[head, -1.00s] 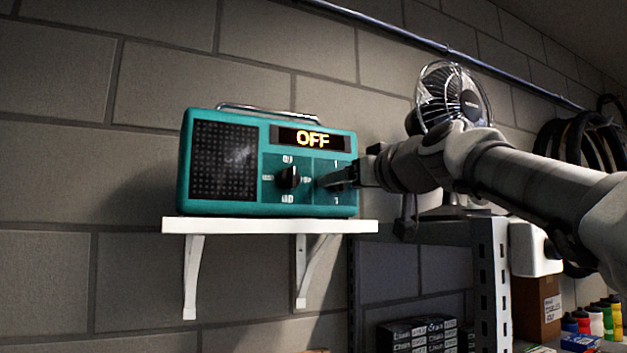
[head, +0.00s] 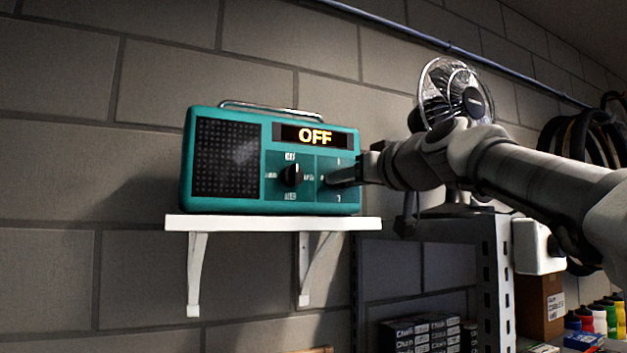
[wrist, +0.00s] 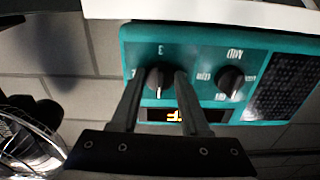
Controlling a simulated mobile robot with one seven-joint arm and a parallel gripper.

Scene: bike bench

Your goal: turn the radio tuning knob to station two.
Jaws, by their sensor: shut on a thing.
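A teal radio (head: 230,112) shows OFF in yellow on its display (head: 315,136). Its right knob, with number marks around it, is the tuning knob (wrist: 158,78); in the wrist view the radio appears upside down. My gripper (wrist: 163,76) has one finger on each side of this knob and is shut on it. In the head view my gripper (head: 332,177) reaches in from the right and hides the knob. The other black knob (head: 291,175), with word labels, is free; it also shows in the wrist view (wrist: 230,80).
The radio stands on a white wall shelf (head: 270,223) with brackets. A fan (head: 452,95) stands to the right, behind my arm, above a metal rack (head: 487,270). Bottles and boxes sit lower right. The wall left of the radio is clear.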

